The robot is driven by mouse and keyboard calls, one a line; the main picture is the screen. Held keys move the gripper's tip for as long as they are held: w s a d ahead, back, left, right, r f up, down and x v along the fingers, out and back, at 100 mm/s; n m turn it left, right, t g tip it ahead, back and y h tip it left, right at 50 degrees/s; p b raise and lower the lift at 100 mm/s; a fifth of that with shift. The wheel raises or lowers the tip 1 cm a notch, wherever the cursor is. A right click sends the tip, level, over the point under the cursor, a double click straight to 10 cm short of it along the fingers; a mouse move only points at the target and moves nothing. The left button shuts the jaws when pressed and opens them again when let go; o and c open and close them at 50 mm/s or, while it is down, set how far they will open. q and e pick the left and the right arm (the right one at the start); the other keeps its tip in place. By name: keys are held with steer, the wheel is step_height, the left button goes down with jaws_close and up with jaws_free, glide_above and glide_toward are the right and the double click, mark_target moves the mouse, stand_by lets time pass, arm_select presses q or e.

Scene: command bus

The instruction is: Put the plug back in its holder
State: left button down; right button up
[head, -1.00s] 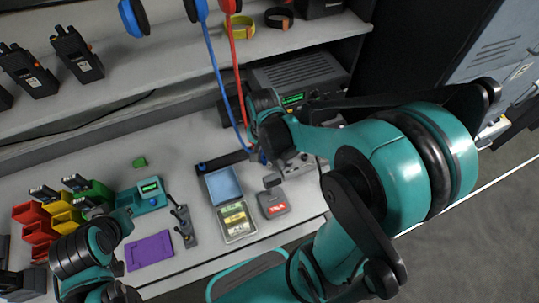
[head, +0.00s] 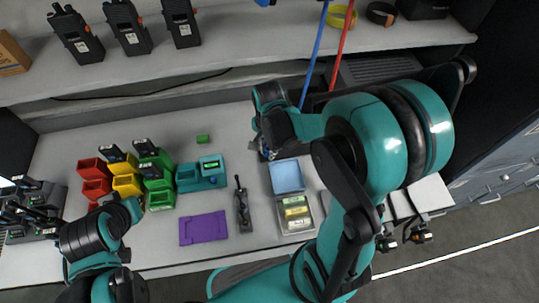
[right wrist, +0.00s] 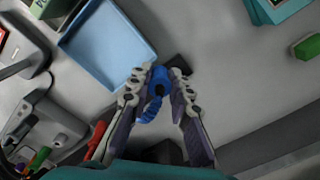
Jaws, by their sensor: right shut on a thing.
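A blue plug (right wrist: 158,82) with a coiled blue cord end is between the fingers of my right gripper (right wrist: 160,84), which is shut on it. A blue cord (head: 314,55) hangs from the shelf. My left arm shows at lower left, but its fingers do not.
A grey device (right wrist: 45,132) and a red plug (right wrist: 98,136) are at left in the wrist view. A purple plate (head: 203,228) and coloured bins (head: 127,186) stand left. Counter between bins and box is partly clear.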

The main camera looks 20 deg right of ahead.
steer(key=w, duration=0.2)
steer(key=shift+w+d+f+b, duration=0.3)
steer(key=shift+d+f, duration=0.05)
steer(key=shift+f, duration=0.05)
steer(key=shift+w+d+f+b, duration=0.2)
steer(key=shift+w+f+b, duration=0.4)
steer(key=shift+w, duration=0.1)
steer(key=shift+f+b, duration=1.2)
stand_by(1.5)
steer(key=o, duration=1)
steer(key=shift+r, duration=0.2)
